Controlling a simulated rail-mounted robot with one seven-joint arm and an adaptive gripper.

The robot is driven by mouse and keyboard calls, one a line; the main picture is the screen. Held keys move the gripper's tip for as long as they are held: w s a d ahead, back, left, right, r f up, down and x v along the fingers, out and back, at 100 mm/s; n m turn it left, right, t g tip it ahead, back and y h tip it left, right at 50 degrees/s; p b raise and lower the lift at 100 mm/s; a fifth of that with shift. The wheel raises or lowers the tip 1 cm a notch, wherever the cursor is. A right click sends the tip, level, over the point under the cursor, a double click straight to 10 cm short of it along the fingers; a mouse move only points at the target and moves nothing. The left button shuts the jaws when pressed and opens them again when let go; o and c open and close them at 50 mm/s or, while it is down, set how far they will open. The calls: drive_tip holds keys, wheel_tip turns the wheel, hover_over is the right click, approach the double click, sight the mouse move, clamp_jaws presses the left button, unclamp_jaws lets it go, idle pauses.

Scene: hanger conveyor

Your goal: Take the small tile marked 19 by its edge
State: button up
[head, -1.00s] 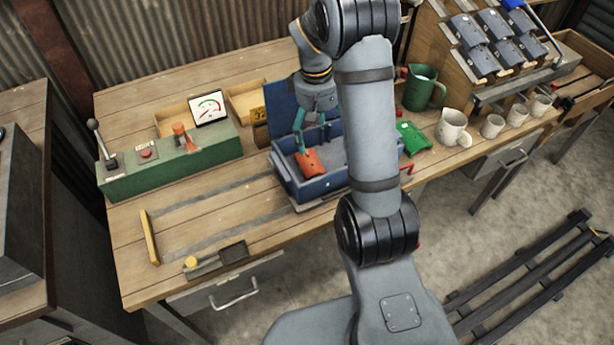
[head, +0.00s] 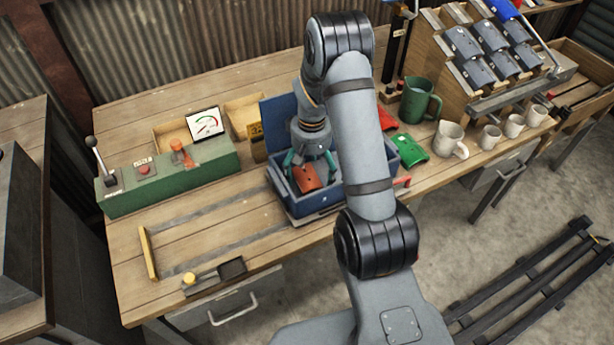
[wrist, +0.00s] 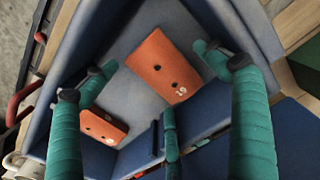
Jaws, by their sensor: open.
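An orange-red tile (head: 306,178) with two dark holes lies inside the blue box (head: 312,207). In the wrist view this tile (wrist: 160,62) carries a small pale mark at one edge that looks like 19 turned over, though it is hard to read. My gripper (head: 309,166) is open over the box. In the wrist view its teal fingers (wrist: 154,58) stand apart on both sides of the first tile, with a third finger below it. I see no clear contact.
The raised blue lid (head: 277,122) stands behind the box. Box walls and dividers surround the fingers closely. A green control box (head: 170,174) is at the left. A green curved piece (head: 408,150), a green jug (head: 420,100) and several mugs stand at the right.

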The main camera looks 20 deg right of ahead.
drive_tip(key=shift+f, duration=0.1)
drive_tip(key=shift+c, duration=1.3)
drive_tip(key=c, duration=1)
drive_tip(key=shift+c, duration=0.2)
